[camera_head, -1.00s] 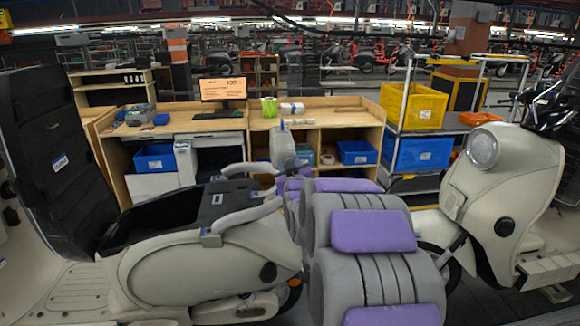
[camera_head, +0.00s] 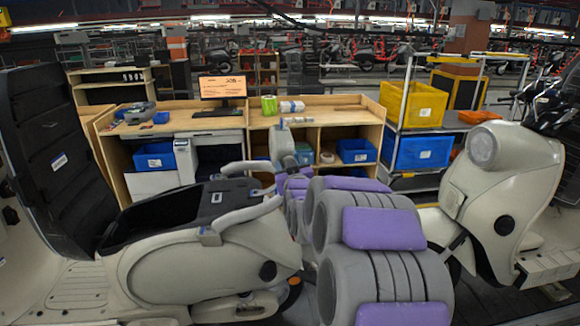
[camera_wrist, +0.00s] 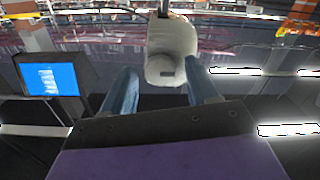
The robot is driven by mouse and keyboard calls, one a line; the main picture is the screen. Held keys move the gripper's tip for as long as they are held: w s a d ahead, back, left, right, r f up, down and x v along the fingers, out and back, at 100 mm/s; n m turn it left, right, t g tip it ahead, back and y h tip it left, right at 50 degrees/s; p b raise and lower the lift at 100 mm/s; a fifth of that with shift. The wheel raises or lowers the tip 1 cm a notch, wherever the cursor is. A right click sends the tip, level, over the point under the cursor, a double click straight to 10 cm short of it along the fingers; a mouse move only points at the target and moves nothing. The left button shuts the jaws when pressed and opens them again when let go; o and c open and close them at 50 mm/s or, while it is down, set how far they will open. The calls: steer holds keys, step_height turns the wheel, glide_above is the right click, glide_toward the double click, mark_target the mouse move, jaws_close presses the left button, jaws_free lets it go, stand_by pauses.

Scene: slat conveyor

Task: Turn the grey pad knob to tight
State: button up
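My gripper (camera_wrist: 160,78) shows in the wrist view as two blue-grey fingers standing apart, with clear space between them. A rounded beige-grey piece (camera_wrist: 170,45) with a small dark slot and a thin stem lies beyond the fingers; I cannot tell whether it is the pad knob. In the head view, my grey and purple arm reaches forward and hides my fingertips. A grey upright piece (camera_head: 283,148) stands at the arm's far end. The beige scooter (camera_head: 200,272) has its seat raised, and a grey rail with a grey clamp (camera_head: 209,237) at its side. No knob setting is readable.
A wooden workbench (camera_head: 345,103) with a monitor (camera_head: 222,87) stands behind. A cart to its right holds a yellow bin (camera_head: 424,103) and a blue bin (camera_head: 422,152). A second scooter (camera_head: 505,185) stands at right, close to my arm.

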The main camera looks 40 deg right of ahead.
steer(key=shift+o, duration=0.2)
steer(key=shift+s+r, duration=0.1)
steer(key=b+v, duration=0.7)
steer(key=v, duration=1)
steer(key=shift+a, duration=0.15)
stand_by(0.4)
